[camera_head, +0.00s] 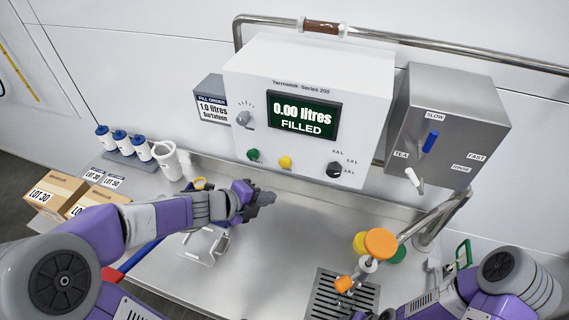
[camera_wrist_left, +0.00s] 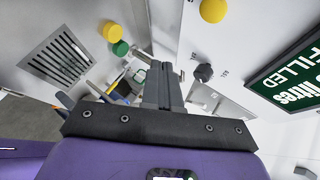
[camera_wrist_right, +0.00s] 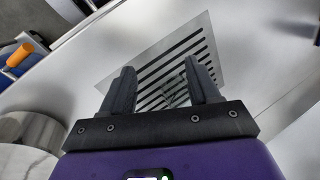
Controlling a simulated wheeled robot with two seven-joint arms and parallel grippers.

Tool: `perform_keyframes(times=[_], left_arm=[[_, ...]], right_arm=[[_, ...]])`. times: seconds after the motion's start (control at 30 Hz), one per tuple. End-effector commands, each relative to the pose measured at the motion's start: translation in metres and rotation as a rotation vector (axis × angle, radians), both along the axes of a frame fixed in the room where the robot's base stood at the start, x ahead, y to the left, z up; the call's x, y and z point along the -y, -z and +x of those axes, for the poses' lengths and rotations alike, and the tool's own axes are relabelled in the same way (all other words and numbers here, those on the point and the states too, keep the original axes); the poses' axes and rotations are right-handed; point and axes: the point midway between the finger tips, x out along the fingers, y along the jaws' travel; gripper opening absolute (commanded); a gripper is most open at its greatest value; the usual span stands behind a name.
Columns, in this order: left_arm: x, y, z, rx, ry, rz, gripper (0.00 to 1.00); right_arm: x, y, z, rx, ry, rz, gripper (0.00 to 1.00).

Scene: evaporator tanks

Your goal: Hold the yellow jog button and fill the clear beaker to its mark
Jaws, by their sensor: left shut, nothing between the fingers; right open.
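The yellow jog button (camera_head: 286,162) is on the front of the white dispenser box, between a green button and a black knob. It also shows at the top of the left wrist view (camera_wrist_left: 213,10). My left gripper (camera_head: 268,198) is shut and empty, below and in front of the button, apart from it. My right gripper (camera_wrist_right: 160,90) is open above the drain grate (camera_head: 322,306). A small clear shape (camera_wrist_right: 177,98) shows between its fingers; I cannot tell whether it is the beaker. A clear piece (camera_head: 205,245) on the counter, left of centre, is also unclear.
The display (camera_head: 303,115) reads 0.00 litres, FILLED. A sign (camera_head: 212,108) reads 1.0 litres. A steel box (camera_head: 440,125) has blue and white levers. A white jug (camera_head: 168,160), bottles (camera_head: 122,140) and cartons (camera_head: 55,192) stand left. An orange knob (camera_head: 380,242) stands near the grate.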

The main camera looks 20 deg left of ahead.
Motion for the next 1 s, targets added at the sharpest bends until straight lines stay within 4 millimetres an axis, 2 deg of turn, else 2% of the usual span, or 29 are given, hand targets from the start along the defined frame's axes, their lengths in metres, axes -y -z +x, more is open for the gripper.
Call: perform_keyframes(times=[0.43, 0.6, 1.0], left_arm=[[-0.002, 0.001, 0.058, -0.001, 0.002, -0.001, 0.0], [-0.004, 0.0, 0.075, -0.002, 0.001, -0.002, 0.0], [-0.004, 0.0, 0.084, -0.001, 0.0, -0.001, 0.0]], right_arm=[[0.0, 0.006, 0.0, 0.001, 0.0, 0.0, 0.61], [0.0, 0.0, 0.0, 0.001, 0.0, 0.0, 0.61], [0.0, -0.001, 0.0, 0.001, 0.0, 0.0, 0.61]])
